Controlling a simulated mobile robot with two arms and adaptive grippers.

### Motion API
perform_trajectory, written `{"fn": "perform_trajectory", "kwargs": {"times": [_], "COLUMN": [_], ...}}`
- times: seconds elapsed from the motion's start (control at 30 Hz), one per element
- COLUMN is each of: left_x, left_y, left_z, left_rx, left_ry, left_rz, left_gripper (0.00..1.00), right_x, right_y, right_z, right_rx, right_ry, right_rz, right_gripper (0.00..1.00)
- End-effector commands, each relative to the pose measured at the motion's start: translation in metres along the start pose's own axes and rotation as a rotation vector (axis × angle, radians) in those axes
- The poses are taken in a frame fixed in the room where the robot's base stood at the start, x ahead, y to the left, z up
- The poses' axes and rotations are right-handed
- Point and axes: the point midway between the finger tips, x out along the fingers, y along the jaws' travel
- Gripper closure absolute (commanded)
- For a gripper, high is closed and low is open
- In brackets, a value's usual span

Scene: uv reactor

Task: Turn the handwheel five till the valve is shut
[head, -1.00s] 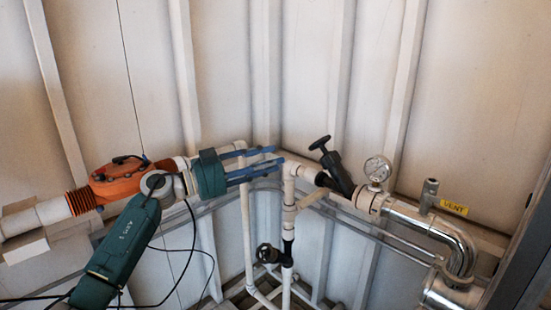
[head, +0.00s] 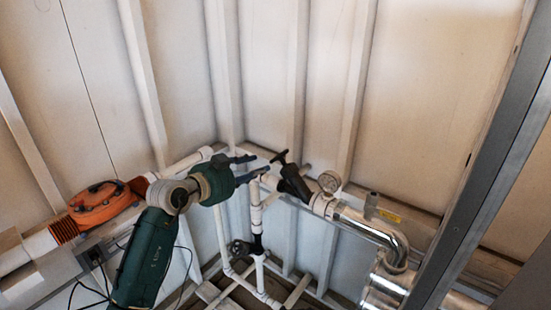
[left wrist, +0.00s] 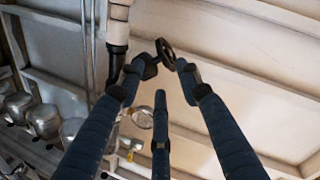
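A black handwheel (head: 279,157) tops a slanted black valve body (head: 294,184) on the white pipe. Another black handwheel (head: 240,248) sits lower on the vertical pipe. I see no number on either, so I cannot tell which is five. My left gripper (head: 261,164) has its blue fingers spread, pointing right, with their tips just left of the upper handwheel. In the left wrist view a black handwheel (left wrist: 165,54) shows ahead, between the tips of the open fingers (left wrist: 160,84). I cannot tell whether any finger touches it. My right gripper is out of view.
An orange valve housing (head: 98,203) lies left of my arm. A grey beam (head: 482,178) crosses at right. Ribbed walls close in behind.

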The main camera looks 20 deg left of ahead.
Motion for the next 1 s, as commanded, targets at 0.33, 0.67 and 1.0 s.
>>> {"fn": "perform_trajectory", "kwargs": {"times": [0.33,0.67,1.0], "left_x": [0.062,0.081,0.081], "left_y": [-0.001,0.000,0.000], "left_z": [-0.002,-0.001,-0.001], "left_rx": [-0.001,0.001,0.001], "left_ry": [0.001,0.002,0.002], "left_rz": [0.002,0.000,0.001], "left_gripper": [0.65,0.65,0.93], "right_x": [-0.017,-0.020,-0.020], "right_y": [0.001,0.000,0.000], "right_z": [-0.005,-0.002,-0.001], "right_rx": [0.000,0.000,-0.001], "right_ry": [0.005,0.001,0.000], "right_rz": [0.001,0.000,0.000], "right_gripper": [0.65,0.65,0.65]}}
